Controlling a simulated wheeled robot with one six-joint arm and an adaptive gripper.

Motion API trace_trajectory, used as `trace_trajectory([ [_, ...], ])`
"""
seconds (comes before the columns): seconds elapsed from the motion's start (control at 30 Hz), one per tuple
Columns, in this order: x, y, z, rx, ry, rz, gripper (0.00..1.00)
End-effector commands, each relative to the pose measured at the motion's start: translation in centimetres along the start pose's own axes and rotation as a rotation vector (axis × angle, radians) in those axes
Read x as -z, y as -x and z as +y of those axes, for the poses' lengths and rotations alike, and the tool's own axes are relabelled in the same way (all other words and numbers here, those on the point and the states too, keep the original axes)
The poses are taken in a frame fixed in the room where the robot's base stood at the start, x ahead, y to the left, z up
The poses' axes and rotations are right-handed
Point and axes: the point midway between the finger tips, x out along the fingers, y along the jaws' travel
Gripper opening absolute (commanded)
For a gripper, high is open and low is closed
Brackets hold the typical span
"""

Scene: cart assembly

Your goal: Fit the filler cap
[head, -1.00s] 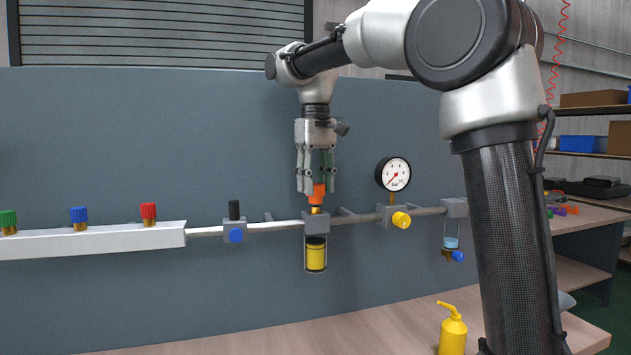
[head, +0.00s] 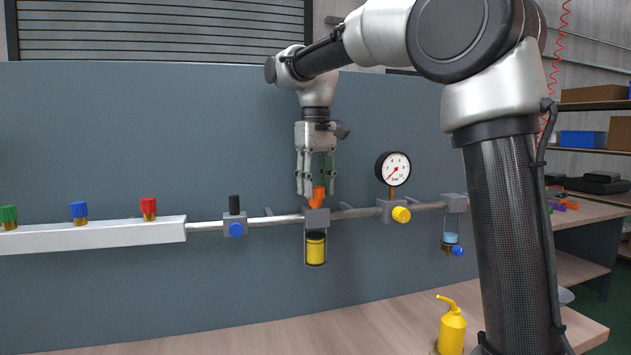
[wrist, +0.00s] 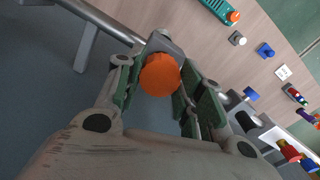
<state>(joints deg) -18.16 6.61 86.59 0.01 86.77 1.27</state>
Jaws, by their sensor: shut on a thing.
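The orange filler cap (head: 319,194) is between the fingers of my gripper (head: 316,187), which points straight down. The cap stands on top of the grey block (head: 317,221) above the yellow-filled bowl (head: 316,249). No brass shows between cap and block now; I cannot tell whether the cap is screwed in. In the wrist view, the round top of the orange cap (wrist: 160,74) lies between the green-padded fingers of my gripper (wrist: 158,88), with part of the grey block (wrist: 165,44) behind it.
A pressure gauge (head: 393,168) and yellow knob (head: 401,214) stand just right on the same pipe. A black-topped valve (head: 235,222) is to the left. A yellow oil can (head: 452,327) stands on the bench (head: 340,325). The upper panel (head: 140,120) is bare.

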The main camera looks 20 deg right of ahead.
Motion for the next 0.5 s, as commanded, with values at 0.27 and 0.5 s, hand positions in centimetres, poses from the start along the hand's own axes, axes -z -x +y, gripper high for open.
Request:
trace_trajectory([
  [0.27, -0.01, -0.52, 0.00, 0.000, 0.000, 0.000, 0.14],
  [0.5, -0.02, -0.54, 0.00, 0.000, 0.000, -0.001, 0.43],
])
